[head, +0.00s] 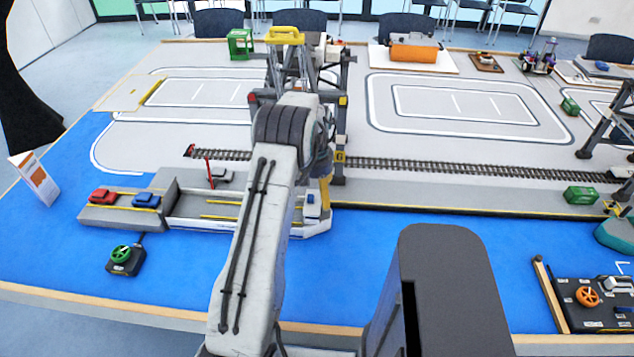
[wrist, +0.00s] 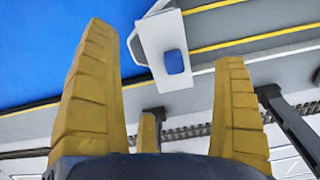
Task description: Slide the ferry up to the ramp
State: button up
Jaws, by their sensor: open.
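The ferry (head: 272,229) floats on the blue water, a long low hull with a grey deck, yellow lines and a white wheelhouse with a blue top (head: 312,205) at its right end. Its left end lies close beside the grey ramp block (head: 97,217); I cannot tell whether they touch. My arm hides part of the deck. My gripper (head: 325,190) has its yellow fingers just above the ferry's right end. In the wrist view the fingers are apart, with the wheelhouse (wrist: 150,38) showing between and beyond them. Nothing is held.
A red car (head: 103,196) and a blue car (head: 146,200) stand on the ramp block. A red barrier post (head: 208,172) stands behind the ferry. A gantry crane (head: 342,110) stands behind my arm. Open water lies right.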

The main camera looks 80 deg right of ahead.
aim_at(316, 202)
dwell(0.4)
jog(key=shift+f+p, duration=0.85)
jog(key=shift+f, duration=2.75)
jog(key=shift+c, duration=0.3)
jog(key=c, duration=1.2)
jog(key=o, duration=1.4)
jog(key=shift+r, duration=0.1)
notch_tip(316, 202, up, 12)
jog(key=shift+f, duration=0.1)
jog(key=shift+d, duration=0.1)
